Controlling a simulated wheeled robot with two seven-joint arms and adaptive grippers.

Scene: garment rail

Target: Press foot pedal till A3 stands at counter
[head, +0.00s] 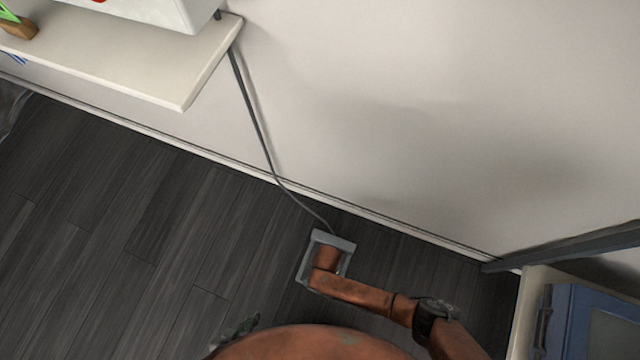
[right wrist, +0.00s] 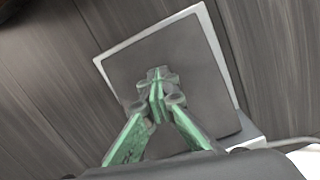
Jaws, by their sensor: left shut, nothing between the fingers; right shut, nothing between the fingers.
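The foot pedal (head: 345,243) lies on the dark floor close to the wall, a grey plate in a paler frame. My right arm reaches over it from the right and hides much of it in the head view. In the right wrist view the pedal plate (right wrist: 190,62) fills the middle. My right gripper (right wrist: 157,80) has its green fingers shut and empty over the plate; I cannot tell whether the tips touch it. My left gripper (head: 238,332) shows only partly at the bottom of the head view, shut and empty. A3 is not in view.
A dark cable (head: 258,125) runs from the pedal up to a white shelf (head: 130,65) bearing a white box (head: 165,10). A small brown block (head: 20,28) sits there. A grey beam (head: 560,248) and a blue-panelled unit (head: 575,320) stand at right. The floor left of the pedal is clear.

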